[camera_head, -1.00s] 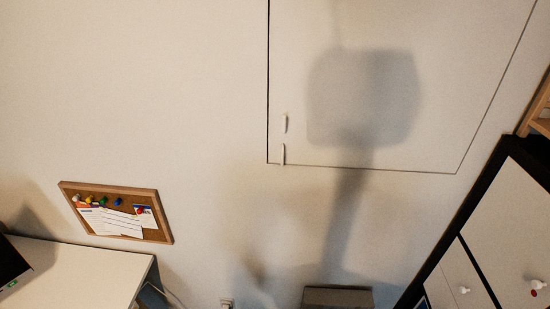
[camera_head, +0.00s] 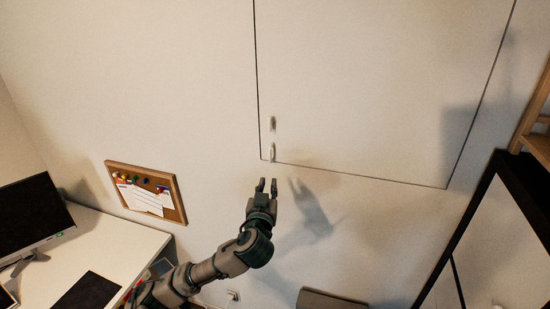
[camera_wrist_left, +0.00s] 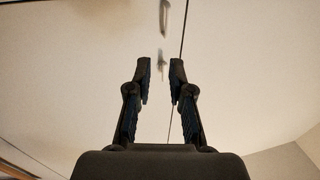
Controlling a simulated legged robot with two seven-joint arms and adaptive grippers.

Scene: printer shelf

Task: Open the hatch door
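The hatch door (camera_head: 380,85) is a large white panel in the wall, outlined by a thin dark gap and closed. A small white handle (camera_head: 272,152) sits at its lower left corner, with its shadow or a second small piece just above. My left gripper (camera_head: 267,183) is open and empty, a little below the handle and apart from it. In the left wrist view, the open fingers (camera_wrist_left: 160,65) point towards the handle (camera_wrist_left: 164,18), and the door's seam runs just right of it. My right gripper is in neither view.
A cork board (camera_head: 147,192) hangs on the wall at left. A white desk (camera_head: 110,245) with a monitor (camera_head: 32,218) stands at lower left. A dark-framed cabinet (camera_head: 500,240) and wooden shelf (camera_head: 537,130) are at right. The wall around the handle is clear.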

